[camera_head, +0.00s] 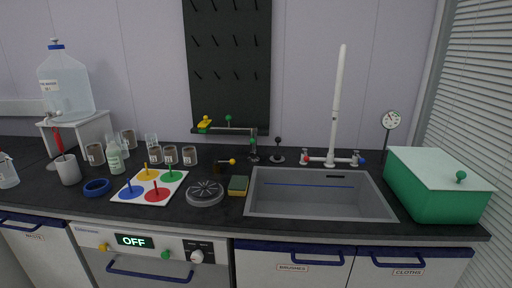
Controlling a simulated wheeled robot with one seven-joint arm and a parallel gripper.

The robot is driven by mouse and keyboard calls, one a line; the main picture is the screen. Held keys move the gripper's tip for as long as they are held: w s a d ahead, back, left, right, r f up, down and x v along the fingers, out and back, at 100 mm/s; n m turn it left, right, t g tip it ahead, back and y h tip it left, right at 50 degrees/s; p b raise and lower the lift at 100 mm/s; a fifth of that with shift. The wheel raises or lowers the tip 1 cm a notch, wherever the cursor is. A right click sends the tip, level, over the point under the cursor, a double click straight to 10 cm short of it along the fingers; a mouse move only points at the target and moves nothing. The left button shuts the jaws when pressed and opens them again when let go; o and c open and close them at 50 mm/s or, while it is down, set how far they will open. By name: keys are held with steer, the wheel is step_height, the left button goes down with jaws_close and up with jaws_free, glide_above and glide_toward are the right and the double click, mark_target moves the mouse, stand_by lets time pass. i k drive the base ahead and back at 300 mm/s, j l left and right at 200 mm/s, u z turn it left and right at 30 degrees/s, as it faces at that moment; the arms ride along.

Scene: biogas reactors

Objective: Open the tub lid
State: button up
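The tub (425,200) is a green box at the right end of the dark counter, right of the sink. Its lid (440,165) is pale green-white and lies closed on top. A small round green knob (461,176) stands up near the lid's front right corner. My gripper is not in view.
A grey sink (318,200) with a tall white faucet (335,110) is just left of the tub. A round gauge on a stand (391,121) rises behind the tub. Window blinds (480,90) stand close on the right. A white mat with coloured discs (142,198) lies further left.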

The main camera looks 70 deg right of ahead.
mark_target(435, 168)
steer(key=z, duration=0.95)
